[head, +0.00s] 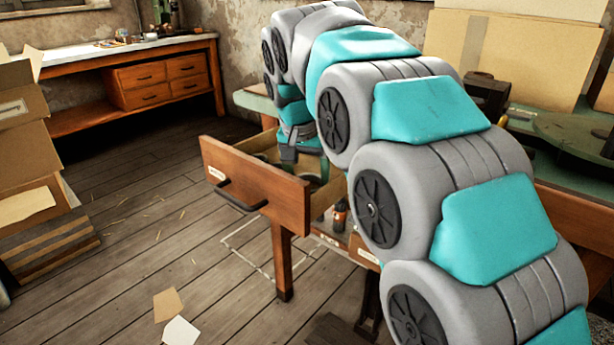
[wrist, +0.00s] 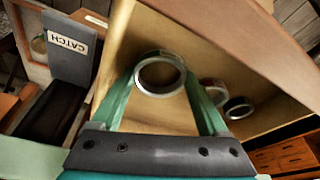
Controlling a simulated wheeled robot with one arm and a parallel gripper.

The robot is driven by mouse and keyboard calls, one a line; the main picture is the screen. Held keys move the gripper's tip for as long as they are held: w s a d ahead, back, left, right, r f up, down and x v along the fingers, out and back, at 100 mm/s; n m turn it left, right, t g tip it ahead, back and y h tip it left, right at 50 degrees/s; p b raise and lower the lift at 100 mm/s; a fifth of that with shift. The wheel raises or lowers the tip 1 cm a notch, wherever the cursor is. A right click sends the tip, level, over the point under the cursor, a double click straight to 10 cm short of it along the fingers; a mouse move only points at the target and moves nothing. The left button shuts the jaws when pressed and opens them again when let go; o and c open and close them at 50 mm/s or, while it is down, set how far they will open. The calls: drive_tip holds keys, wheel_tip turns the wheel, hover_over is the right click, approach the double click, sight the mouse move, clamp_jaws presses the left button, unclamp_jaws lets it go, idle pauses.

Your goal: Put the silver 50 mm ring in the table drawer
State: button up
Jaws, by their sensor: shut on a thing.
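The table drawer is pulled open; its wooden front (head: 255,187) with a dark handle shows in the head view, and its pale wooden inside (wrist: 190,30) fills much of the wrist view. My gripper (head: 302,165) is pointed down over the open drawer. In the wrist view, my gripper (wrist: 160,75) is shut on a silver ring (wrist: 160,91), held between its two green fingers. The ring appears over the drawer's inside; I cannot tell whether it touches the bottom. My arm and the drawer front hide the ring in the head view.
Another dark-and-silver ring (wrist: 238,107) and a reddish ring-like item (wrist: 215,92) lie in the drawer to the right of my gripper. A small bottle (head: 340,215) stands below the drawer. Cardboard boxes (head: 30,150) stand far left.

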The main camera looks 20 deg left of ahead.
drive_tip(key=shift+f, duration=0.1)
drive_tip(key=o, duration=1.2)
drive_tip(key=p+v, duration=0.1)
drive_tip(key=v, duration=1.1)
drive_tip(key=shift+p, duration=0.4)
drive_tip(key=s+d+f+g, duration=0.1)
drive_tip(key=s+d+f, duration=0.15)
drive_tip(key=d, duration=0.45)
drive_tip(key=s+d+f+h, duration=0.15)
drive_tip(key=d+f, duration=0.25)
drive_tip(key=d, duration=0.4)
drive_tip(key=s+d+f+g+y, duration=0.1)
drive_tip(key=s+d+f, duration=0.2)
drive_tip(key=d, duration=0.4)
drive_tip(key=s+d+f+g, duration=0.1)
drive_tip(key=s+d+f, duration=0.4)
drive_tip(key=s+f, duration=0.3)
drive_tip(key=s+d+f+g, duration=0.1)
drive_tip(key=s+d+f, duration=0.5)
drive_tip(key=s, duration=0.9)
drive_tip(key=shift+f+g, duration=0.4)
drive_tip(key=shift+f, duration=0.55)
